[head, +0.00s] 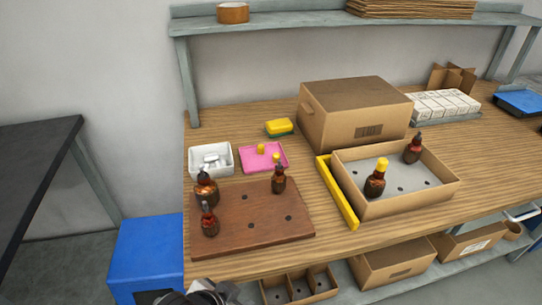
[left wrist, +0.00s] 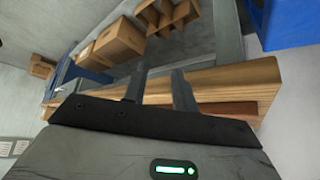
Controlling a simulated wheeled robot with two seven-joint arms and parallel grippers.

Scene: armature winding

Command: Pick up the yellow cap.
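A small yellow cap (head: 261,148) stands in a pink tray (head: 277,166) on the wooden workbench. A brown bottle (head: 278,184) with a yellow top stands at the back right of the dark wooden board (head: 250,238). Another yellow-topped bottle (head: 376,187) stands in the open cardboard box at right. My left gripper (left wrist: 160,88) shows in the left wrist view with its two fingers apart and nothing between them, close to the bench edge. In the head view, only a grey and black part of my arm shows at the bottom edge, well below the cap. My right gripper is not in view.
Two dark-topped bottles (head: 207,187) (head: 209,222) stand on the board's left side. A white tray (head: 192,166) is left of the pink tray; a yellow-green sponge (head: 279,127) lies behind it. A closed carton (head: 352,112) and an open box (head: 432,191) stand to the right.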

